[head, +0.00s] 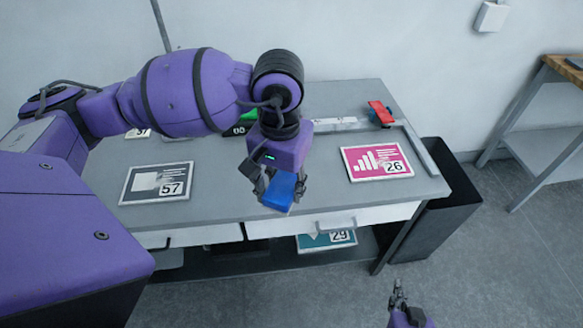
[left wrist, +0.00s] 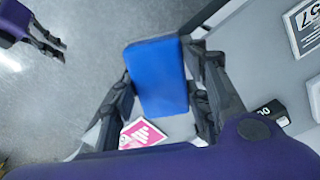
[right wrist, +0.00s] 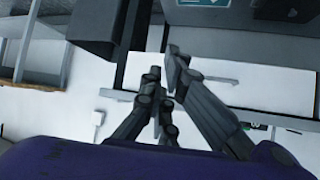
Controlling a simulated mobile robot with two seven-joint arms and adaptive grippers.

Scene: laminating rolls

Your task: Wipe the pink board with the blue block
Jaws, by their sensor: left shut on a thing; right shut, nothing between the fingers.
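The pink board (head: 376,163), with a white bar chart and the number 26, lies flat on the right part of the grey table. It also shows in the left wrist view (left wrist: 144,133), partly hidden behind the block and fingers. The blue block (head: 279,191) is held by my left gripper (head: 281,186), above the table's front edge and to the left of the pink board, apart from it. In the left wrist view the block (left wrist: 157,76) sits between both fingers. My right gripper (head: 398,293) is shut and empty, low in front of the table; its fingers show in the right wrist view (right wrist: 164,75).
A dark board marked 57 (head: 157,184) lies on the table's left. A red item (head: 381,113) and metal rulers lie at the back right. A black bin (head: 436,205) stands at the table's right end. A teal board (head: 326,240) is on the lower shelf.

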